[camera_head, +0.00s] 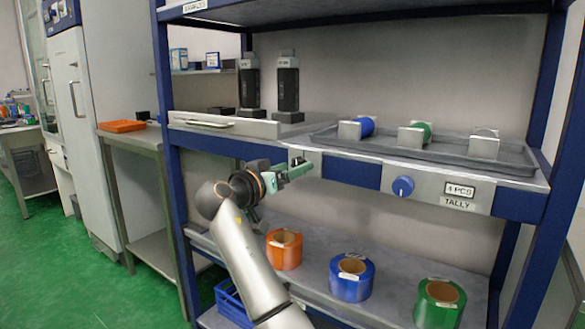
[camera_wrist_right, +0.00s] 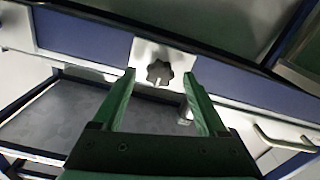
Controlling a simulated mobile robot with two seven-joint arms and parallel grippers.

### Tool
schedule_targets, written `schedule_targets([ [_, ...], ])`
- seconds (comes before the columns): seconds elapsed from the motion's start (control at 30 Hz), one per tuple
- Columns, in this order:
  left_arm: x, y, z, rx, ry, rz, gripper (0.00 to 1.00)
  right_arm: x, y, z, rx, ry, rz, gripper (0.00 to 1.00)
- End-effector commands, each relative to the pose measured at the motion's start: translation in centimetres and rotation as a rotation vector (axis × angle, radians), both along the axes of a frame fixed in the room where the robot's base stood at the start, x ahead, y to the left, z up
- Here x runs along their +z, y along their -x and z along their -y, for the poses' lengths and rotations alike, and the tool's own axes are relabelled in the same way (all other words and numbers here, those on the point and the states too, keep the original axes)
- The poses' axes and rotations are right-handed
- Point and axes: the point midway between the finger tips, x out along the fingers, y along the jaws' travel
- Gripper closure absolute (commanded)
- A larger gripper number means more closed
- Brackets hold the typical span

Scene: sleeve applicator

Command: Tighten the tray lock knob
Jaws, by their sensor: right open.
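The tray lock knob (camera_wrist_right: 159,73) shows in the right wrist view as a dark, lobed knob on a pale metal plate. My right gripper (camera_wrist_right: 158,80) is open, with its two green fingers apart and the knob between their tips in that picture. I cannot tell how much gap is left in depth, and I see no contact. My left gripper is not in view.
A blue knob (camera_head: 403,186) sits beside the TALLY label, right of my gripper. A grey tray (camera_head: 350,147) with several roll holders lies on the shelf above. Orange (camera_head: 284,259), blue (camera_head: 352,290) and green (camera_head: 437,315) rolls stand on the lower shelf.

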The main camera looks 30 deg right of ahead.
Motion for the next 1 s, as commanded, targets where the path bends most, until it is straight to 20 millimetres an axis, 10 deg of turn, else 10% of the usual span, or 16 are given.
schedule_targets([
  [0.53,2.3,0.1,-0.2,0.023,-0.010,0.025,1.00,0.1,4.0,-9.7,0.003,-0.001,-0.001,0.25],
  [1.0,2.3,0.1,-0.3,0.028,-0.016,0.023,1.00,0.0,4.6,-11.0,0.000,0.000,0.001,0.25],
])
